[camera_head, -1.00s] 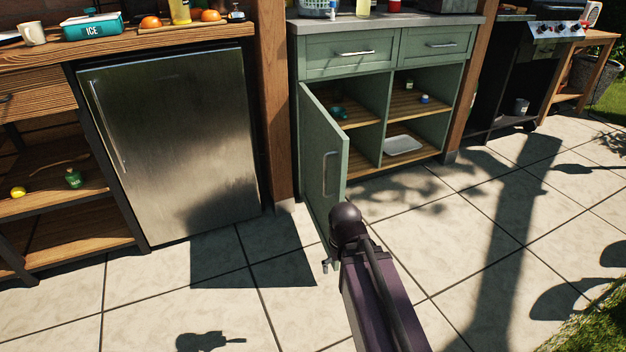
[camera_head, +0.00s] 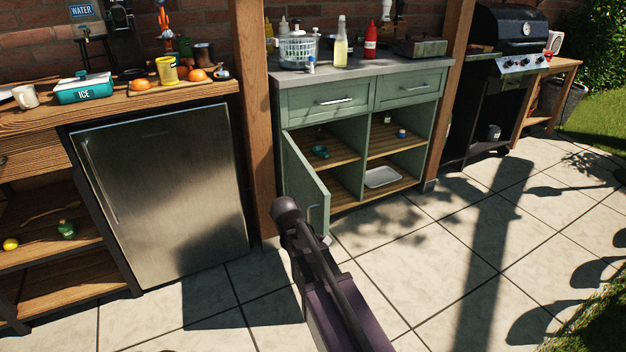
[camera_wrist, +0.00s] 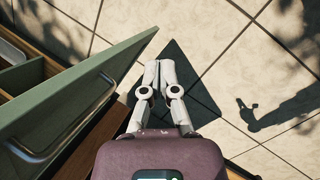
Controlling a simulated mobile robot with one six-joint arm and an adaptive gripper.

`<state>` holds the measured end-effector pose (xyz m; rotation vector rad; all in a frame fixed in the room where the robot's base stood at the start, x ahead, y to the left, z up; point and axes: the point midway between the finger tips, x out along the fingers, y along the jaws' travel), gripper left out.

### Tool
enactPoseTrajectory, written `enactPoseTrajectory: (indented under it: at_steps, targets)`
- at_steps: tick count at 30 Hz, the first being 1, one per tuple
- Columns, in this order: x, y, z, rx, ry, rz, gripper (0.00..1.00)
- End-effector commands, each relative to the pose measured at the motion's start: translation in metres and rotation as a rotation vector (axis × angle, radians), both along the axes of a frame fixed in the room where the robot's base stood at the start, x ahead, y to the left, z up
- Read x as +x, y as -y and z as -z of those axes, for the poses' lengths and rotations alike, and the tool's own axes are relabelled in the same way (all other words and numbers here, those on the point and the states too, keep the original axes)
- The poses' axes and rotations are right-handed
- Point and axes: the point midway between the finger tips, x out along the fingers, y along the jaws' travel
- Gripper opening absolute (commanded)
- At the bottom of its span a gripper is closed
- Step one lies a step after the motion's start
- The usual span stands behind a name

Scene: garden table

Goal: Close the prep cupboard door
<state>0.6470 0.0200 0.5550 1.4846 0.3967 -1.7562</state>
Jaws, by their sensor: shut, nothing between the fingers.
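The green prep cupboard (camera_head: 352,155) stands against the brick wall. Its left-hinged door (camera_head: 303,178) is swung wide open, baring the left shelves. The door's metal handle (camera_head: 312,216) is partly hidden by my arm in the head view. In the wrist view, the door (camera_wrist: 105,75) slants across the left, with its handle (camera_wrist: 70,135) facing my side. My gripper (camera_wrist: 158,65) is shut and empty, on the door's outer side, with its tips a little right of the door's free edge. Whether it touches the door is unclear.
A wooden post (camera_head: 251,120) and a steel fridge (camera_head: 165,185) stand left of the cupboard. A grill (camera_head: 505,75) stands to the right. A tray (camera_head: 382,177) lies inside on the right bottom shelf. The tiled floor (camera_head: 420,260) in front is open.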

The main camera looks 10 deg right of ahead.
Motion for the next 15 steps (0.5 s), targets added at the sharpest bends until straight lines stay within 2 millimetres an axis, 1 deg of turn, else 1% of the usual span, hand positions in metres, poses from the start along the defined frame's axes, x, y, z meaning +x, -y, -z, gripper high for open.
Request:
enactPoseTrajectory:
  at_steps: [1, 8, 15]
  targets:
    - [0.012, -0.004, -0.021, -0.025, -0.017, -0.049, 0.00]
    - [0.048, -0.020, -0.072, -0.144, -0.108, -0.285, 0.00]
    - [0.084, -0.042, -0.128, -0.271, -0.224, -0.515, 0.00]
